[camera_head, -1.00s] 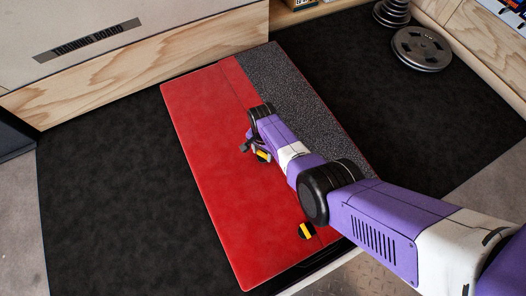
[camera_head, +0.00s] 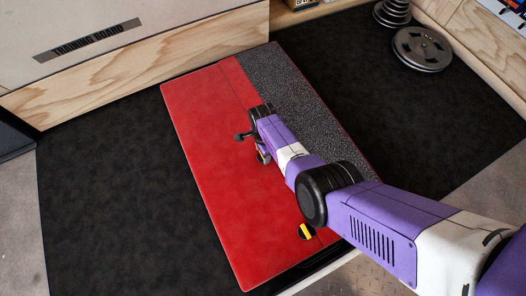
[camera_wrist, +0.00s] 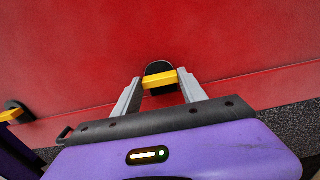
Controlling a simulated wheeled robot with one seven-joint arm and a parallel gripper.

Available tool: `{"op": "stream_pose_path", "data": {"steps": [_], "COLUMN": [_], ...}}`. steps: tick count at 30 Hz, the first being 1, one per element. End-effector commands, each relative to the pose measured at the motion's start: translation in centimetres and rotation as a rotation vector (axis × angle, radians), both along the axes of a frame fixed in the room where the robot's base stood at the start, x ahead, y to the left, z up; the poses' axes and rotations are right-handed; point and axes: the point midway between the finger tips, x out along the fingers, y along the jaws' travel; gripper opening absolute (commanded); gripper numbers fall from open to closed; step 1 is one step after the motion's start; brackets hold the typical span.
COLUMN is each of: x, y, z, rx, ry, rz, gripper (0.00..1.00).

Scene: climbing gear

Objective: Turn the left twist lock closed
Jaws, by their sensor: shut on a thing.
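The left twist lock (camera_head: 261,158) is a black round knob with a yellow bar, on the red panel (camera_head: 205,150). It is partly hidden behind my arm in the head view. In the wrist view its yellow bar (camera_wrist: 160,79) lies between the two grey fingers of my gripper (camera_wrist: 161,85), which is shut on it. A second twist lock (camera_head: 306,231) with a yellow bar sits nearer the panel's front end. It also shows at the left edge of the wrist view (camera_wrist: 12,113).
A grey speckled strip (camera_head: 280,85) runs along the panel's right side. Black matting (camera_head: 100,190) lies around the panel. A wooden board front (camera_head: 150,65) stands behind it. Weight plates (camera_head: 422,48) lie at the back right.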

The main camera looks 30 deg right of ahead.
Motion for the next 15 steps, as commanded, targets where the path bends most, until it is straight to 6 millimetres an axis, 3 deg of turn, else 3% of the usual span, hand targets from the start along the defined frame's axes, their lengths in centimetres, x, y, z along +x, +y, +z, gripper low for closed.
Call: {"op": "stream_pose_path", "data": {"steps": [10, 11, 13, 15], "x": [-0.44, -0.45, -0.40, -0.32], "y": [-0.42, -0.42, -0.38, -0.31], "z": [-0.14, -0.14, -0.13, -0.10], "rx": [-0.006, -0.005, -0.004, -0.004], "ry": [0.011, 0.011, 0.010, 0.008], "rz": [-0.007, -0.007, -0.007, -0.005], "gripper": [0.09, 0.55, 0.69, 0.71]}}
